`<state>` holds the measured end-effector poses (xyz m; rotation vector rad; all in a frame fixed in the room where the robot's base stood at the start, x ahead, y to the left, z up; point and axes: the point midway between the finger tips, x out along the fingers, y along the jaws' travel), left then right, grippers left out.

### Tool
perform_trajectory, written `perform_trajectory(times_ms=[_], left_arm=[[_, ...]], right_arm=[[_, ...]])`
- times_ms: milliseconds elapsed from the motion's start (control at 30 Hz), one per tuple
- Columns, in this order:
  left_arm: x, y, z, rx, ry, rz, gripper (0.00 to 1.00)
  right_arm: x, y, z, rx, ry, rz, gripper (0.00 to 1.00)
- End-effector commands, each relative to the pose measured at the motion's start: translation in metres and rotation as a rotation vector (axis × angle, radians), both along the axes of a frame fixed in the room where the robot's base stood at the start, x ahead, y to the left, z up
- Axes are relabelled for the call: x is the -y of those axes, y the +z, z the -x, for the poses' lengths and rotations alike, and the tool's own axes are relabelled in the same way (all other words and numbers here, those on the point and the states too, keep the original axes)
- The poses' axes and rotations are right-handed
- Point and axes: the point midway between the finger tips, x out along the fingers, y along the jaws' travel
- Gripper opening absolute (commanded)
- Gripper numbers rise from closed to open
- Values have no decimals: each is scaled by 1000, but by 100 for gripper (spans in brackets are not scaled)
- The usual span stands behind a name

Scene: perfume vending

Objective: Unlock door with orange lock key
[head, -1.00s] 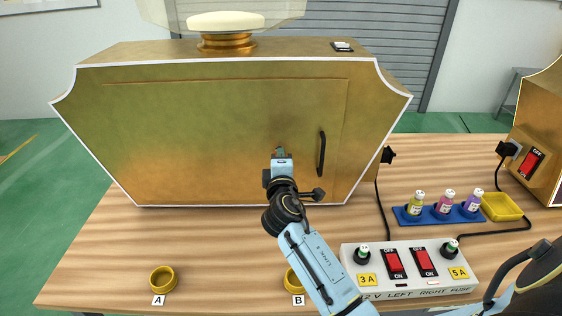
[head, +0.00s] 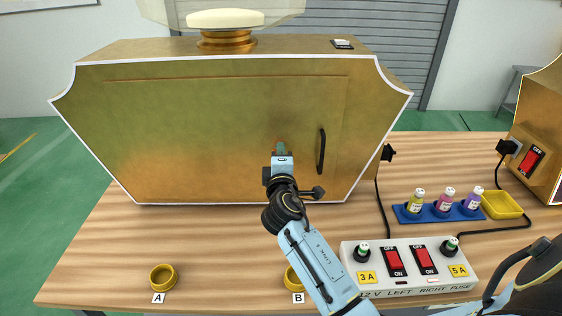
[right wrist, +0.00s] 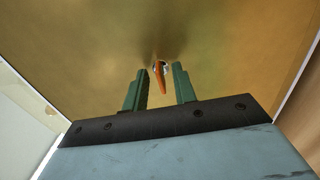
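The large gold cabinet has a front door (head: 225,130) with a black vertical handle (head: 321,152) at its right side. In the right wrist view, an orange key (right wrist: 160,82) sticks out from a small silver lock (right wrist: 157,66) on the gold door face. My right gripper (right wrist: 160,68) has its green fingers apart, one on each side of the key, with gaps showing. In the head view, my right gripper (head: 281,147) is at the door, left of the handle, and hides the key and lock. My left gripper is not in view.
A white fuse panel (head: 410,268) with red switches sits at the front right. A blue rack (head: 438,214) of small bottles and a yellow tray (head: 501,206) stand behind it. Yellow rings marked A (head: 163,277) and B (head: 291,279) lie along the front edge.

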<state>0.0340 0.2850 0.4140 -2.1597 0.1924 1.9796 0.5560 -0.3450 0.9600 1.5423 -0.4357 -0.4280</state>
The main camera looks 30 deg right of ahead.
Motion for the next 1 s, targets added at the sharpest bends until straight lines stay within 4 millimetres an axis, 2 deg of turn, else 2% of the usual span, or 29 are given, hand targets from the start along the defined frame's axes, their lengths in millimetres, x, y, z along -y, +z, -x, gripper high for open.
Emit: perform_trajectory(times_ms=[167,400,600,800,1000], left_arm=[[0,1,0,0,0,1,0],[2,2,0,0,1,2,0],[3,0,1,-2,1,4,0],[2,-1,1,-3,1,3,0],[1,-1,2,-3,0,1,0]], right_arm=[[-11,-2,17,-3,1,-2,27],[-39,-2,64,-3,1,-3,27],[-59,-1,96,-2,0,-4,27],[-69,-1,111,-1,0,-3,27],[-70,0,114,0,0,-1,27]])
